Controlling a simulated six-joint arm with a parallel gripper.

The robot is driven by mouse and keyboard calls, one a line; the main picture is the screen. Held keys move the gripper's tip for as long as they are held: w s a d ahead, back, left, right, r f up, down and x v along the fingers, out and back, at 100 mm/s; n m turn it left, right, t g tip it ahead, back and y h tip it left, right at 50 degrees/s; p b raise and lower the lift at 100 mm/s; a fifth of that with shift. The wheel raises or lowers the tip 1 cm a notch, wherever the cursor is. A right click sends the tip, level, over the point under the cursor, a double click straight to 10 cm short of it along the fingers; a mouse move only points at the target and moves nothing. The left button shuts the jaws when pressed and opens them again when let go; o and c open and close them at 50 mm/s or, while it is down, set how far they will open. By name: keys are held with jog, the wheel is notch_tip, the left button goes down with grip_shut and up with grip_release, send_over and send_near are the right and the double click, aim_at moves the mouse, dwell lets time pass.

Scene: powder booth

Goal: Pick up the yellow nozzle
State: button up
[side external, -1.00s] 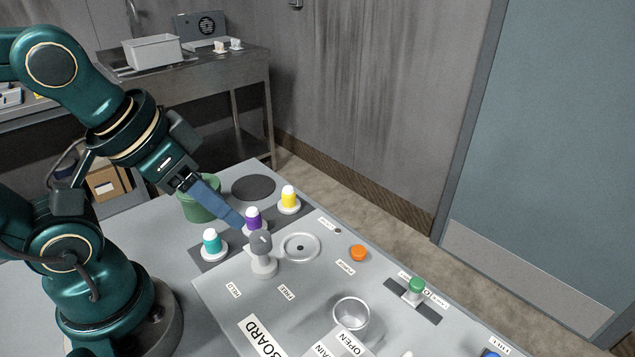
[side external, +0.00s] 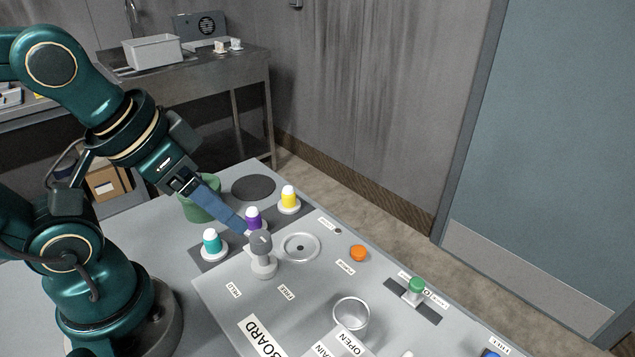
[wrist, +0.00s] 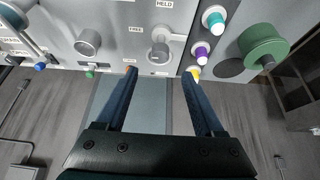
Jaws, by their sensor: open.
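The yellow nozzle (side external: 289,197) stands upright on a white round base at the far end of a dark strip on the table. In the wrist view the yellow nozzle (wrist: 195,72) shows small, close to the tip of the right finger. The purple nozzle (side external: 253,218) and the teal nozzle (side external: 211,242) stand in the same row. My gripper (side external: 238,222) is beside the purple nozzle in the side view, left of the yellow one. In the wrist view my gripper (wrist: 158,72) has its two blue fingers apart with nothing between them.
A grey knob on a post (side external: 262,254) stands close to my fingertips. A green pot (side external: 198,203) and a dark disc (side external: 253,187) are behind the row. A ringed plate (side external: 300,247), an orange button (side external: 358,253), a green knob (side external: 416,286) and a clear cup (side external: 351,315) are on the board.

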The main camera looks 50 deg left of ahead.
jog(key=w+r, duration=0.4)
jog(key=w, duration=0.1)
jog(key=n+g, duration=0.3)
jog(key=g, duration=0.1)
send_over(289, 188)
jog(key=d, duration=0.3)
notch_tip(289, 188, down, 6)
jog(key=f, duration=0.1)
jog(key=shift+n+g, duration=0.5)
jog(key=shift+g, duration=0.3)
jog(key=a+f, duration=0.2)
jog(key=f, duration=0.3)
jog(key=shift+a+f, duration=0.2)
jog(key=shift+a, duration=0.2)
jog(key=shift+s+f, duration=0.15)
jog(key=shift+f, duration=2.4)
grip_shut()
